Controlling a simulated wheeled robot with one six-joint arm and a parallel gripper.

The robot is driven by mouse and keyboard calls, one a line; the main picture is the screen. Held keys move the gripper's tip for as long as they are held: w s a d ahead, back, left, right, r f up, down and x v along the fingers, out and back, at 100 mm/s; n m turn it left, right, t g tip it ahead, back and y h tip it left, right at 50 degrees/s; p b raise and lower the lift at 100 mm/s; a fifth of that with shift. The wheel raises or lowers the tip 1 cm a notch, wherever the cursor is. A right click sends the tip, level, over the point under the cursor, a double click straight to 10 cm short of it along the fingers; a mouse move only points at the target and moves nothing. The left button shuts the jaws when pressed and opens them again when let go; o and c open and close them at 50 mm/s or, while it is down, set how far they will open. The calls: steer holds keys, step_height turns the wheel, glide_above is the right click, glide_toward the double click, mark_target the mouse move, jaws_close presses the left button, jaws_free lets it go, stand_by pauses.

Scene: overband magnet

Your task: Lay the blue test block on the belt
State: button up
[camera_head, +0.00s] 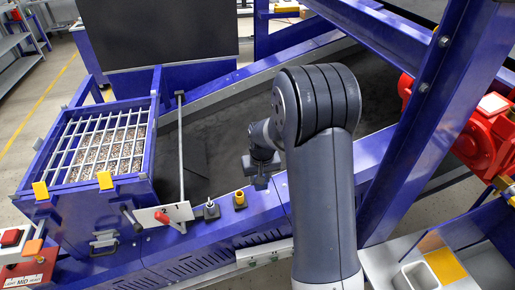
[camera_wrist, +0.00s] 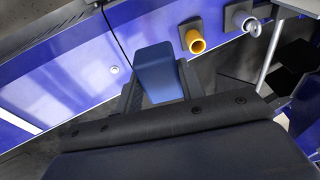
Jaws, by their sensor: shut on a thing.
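My gripper (camera_wrist: 158,82) is shut on the blue test block (camera_wrist: 156,66), which sits between the two fingers in the wrist view. In the head view my arm reaches over the blue side frame, and the gripper (camera_head: 262,180) hangs near the inner edge of that frame, beside the dark belt (camera_head: 225,140). The block cannot be made out in the head view. The belt's surface is bare where it shows, and my arm hides part of it. How high the block is above the frame or belt I cannot tell.
A blue hopper with a white grid (camera_head: 100,145) stands at the left. A yellow socket (camera_head: 240,199) and a grey post (camera_head: 211,209) sit on the side frame. A blue beam (camera_head: 425,110) slants at the right.

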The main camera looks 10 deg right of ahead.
steer(key=w+r+p, duration=0.1)
steer(key=r+p, duration=0.1)
steer(key=r, duration=0.1)
steer(key=shift+w+r, duration=0.15)
steer(key=shift+w, duration=0.25)
steer(key=shift+w+r+p, duration=0.35)
steer(key=shift+w+p, duration=0.15)
steer(key=shift+p, duration=0.15)
